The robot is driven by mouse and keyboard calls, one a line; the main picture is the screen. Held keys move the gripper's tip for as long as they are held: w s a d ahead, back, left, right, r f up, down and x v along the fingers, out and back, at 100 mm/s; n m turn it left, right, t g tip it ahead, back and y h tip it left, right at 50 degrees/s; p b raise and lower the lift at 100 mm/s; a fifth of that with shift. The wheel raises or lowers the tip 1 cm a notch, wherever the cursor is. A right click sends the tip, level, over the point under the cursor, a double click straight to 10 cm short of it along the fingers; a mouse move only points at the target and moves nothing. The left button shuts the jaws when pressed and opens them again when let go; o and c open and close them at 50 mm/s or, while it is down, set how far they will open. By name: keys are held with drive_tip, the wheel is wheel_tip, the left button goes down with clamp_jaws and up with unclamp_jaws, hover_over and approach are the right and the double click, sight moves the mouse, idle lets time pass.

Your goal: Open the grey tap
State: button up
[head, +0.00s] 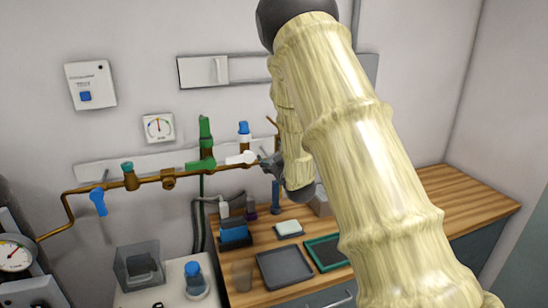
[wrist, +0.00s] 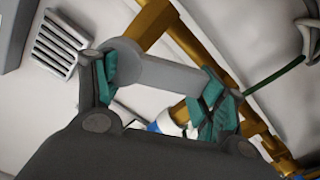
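The grey tap (wrist: 170,72) shows in the wrist view as a smooth lever with a rounded end at left. It lies across the space between the fingers of my gripper (wrist: 163,92). The teal-padded fingers are wide apart, one near each end of the lever. I cannot tell whether they touch it. In the head view my gripper (head: 270,164) is at the right part of the brass pipe (head: 150,180), just right of a white lever (head: 243,158). The grey tap is hidden there behind my gripper and arm.
The pipe also carries a blue lever (head: 98,201) and a green valve (head: 204,145). A blue-topped fitting (head: 244,130) stands close to my gripper. Below are a wooden worktop (head: 262,214) with a dark tray (head: 284,268), and a blue-capped bottle (head: 195,278) at left.

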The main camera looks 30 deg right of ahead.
drive_tip(key=o, duration=0.5)
drive_tip(key=shift+c, duration=0.2)
drive_tip(key=v, duration=1.2)
